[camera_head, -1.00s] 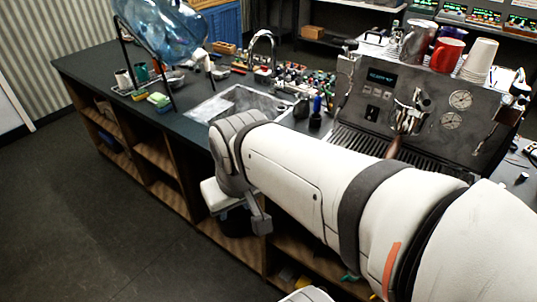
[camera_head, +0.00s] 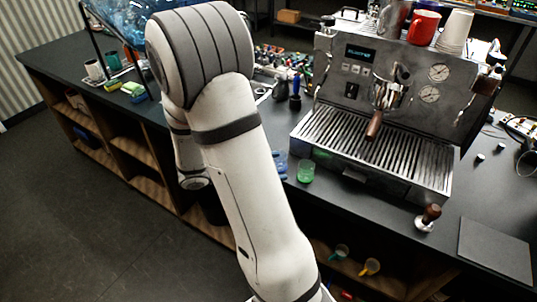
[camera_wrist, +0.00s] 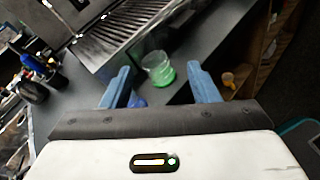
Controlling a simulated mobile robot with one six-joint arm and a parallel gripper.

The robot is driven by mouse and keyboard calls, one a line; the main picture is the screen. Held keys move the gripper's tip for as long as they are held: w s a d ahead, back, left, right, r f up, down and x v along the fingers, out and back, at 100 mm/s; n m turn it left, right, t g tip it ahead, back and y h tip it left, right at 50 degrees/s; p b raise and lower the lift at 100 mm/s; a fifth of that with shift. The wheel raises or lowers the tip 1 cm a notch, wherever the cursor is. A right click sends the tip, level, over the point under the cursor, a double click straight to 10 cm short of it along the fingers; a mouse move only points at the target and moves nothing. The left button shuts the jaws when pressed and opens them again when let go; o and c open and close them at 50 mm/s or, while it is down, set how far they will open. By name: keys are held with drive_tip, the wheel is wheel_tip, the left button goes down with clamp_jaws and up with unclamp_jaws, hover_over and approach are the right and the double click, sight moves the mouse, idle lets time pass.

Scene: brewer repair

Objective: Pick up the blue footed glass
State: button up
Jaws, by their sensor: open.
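A blue object, likely the blue footed glass (camera_head: 281,170), shows beside my arm at the counter's front edge in the head view, partly covered by the arm. In the wrist view a small part of the blue glass (camera_wrist: 138,102) shows low between the fingers; the gripper body hides the rest, and I cannot make out its foot. My gripper (camera_wrist: 162,80) is open, its two blue fingers apart with nothing held. A green glass (camera_head: 306,171) stands just right of the blue one; it also shows between and beyond the fingers in the wrist view (camera_wrist: 158,69).
The espresso machine (camera_head: 385,95) with its drip tray stands behind the glasses. A tamper (camera_head: 428,218) and a dark mat (camera_head: 495,250) lie to the right. Coloured cups (camera_head: 369,267) sit on the shelf below.

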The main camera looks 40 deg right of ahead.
sight(284, 153)
drive_tip(key=w+d+f+n+t+h, duration=0.2)
drive_tip(key=w+f+n+t+h, duration=0.25)
drive_tip(key=w+f+n, duration=0.25)
drive_tip(key=shift+n+t+y, duration=0.3)
drive_tip(key=shift+t+y, duration=0.05)
drive_tip(key=shift+t, duration=0.2)
drive_tip(key=d, duration=0.2)
drive_tip(key=d+p, duration=0.1)
drive_tip(key=d, duration=0.2)
drive_tip(key=d+p, duration=0.1)
drive_tip(key=d, duration=0.1)
drive_tip(key=shift+w+d+f, duration=0.15)
drive_tip(key=shift+w, duration=0.2)
drive_tip(key=shift+c, duration=0.4)
drive_tip(key=c, duration=0.7)
